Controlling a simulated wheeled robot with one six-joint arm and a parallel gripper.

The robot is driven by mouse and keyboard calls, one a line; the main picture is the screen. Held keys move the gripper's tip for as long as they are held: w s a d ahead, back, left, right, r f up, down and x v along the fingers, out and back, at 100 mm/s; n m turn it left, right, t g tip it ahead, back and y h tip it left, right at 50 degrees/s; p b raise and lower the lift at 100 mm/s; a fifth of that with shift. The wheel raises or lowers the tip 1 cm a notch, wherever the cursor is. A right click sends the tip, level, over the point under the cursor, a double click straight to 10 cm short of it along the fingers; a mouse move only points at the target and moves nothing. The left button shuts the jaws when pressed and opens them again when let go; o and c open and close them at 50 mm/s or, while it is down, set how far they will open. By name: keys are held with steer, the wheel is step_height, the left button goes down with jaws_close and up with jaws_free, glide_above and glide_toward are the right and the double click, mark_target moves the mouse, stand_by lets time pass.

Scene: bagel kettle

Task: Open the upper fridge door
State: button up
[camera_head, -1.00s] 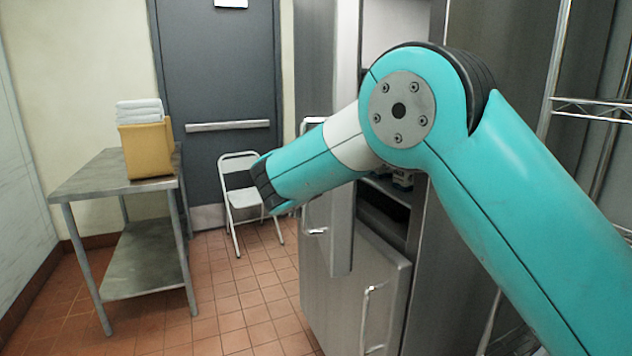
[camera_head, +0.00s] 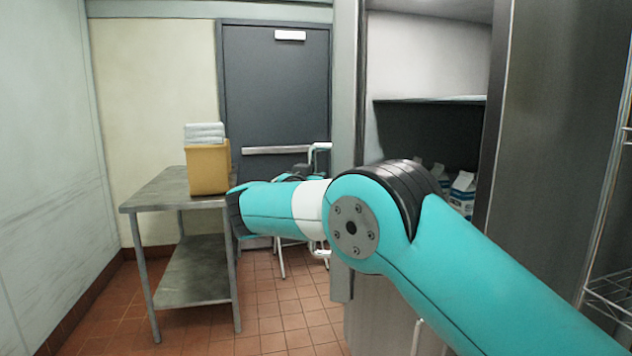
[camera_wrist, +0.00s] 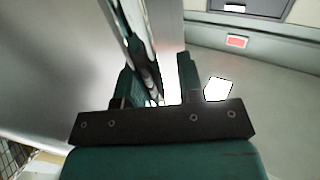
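The upper fridge door (camera_head: 346,120) stands open, seen nearly edge-on in the head view. The fridge interior (camera_head: 430,55) shows to its right, with a shelf (camera_head: 430,99) and several white-and-blue packages (camera_head: 462,190). The door's pale handle (camera_head: 319,150) sticks out on the left side, partly hidden by my arm. My gripper is beyond the forearm, mostly hidden in the head view. In the wrist view my gripper (camera_wrist: 162,78) has its fingers apart, with the door's edge (camera_wrist: 140,35) running down towards them. I cannot tell whether the fingers touch the door or handle.
A steel table (camera_head: 150,195) with a yellow bin (camera_head: 207,167) of folded white cloths stands at the left. A grey room door (camera_head: 275,90) and a mostly hidden folding chair are behind my arm. A wire rack (camera_head: 610,295) stands at the right. Floor before the table is clear.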

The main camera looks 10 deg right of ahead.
steer(key=shift+o, duration=0.3)
steer(key=b+v, duration=0.9)
steer(key=v, duration=0.8)
steer(key=shift+d+f, duration=0.1)
steer(key=shift+d, duration=0.05)
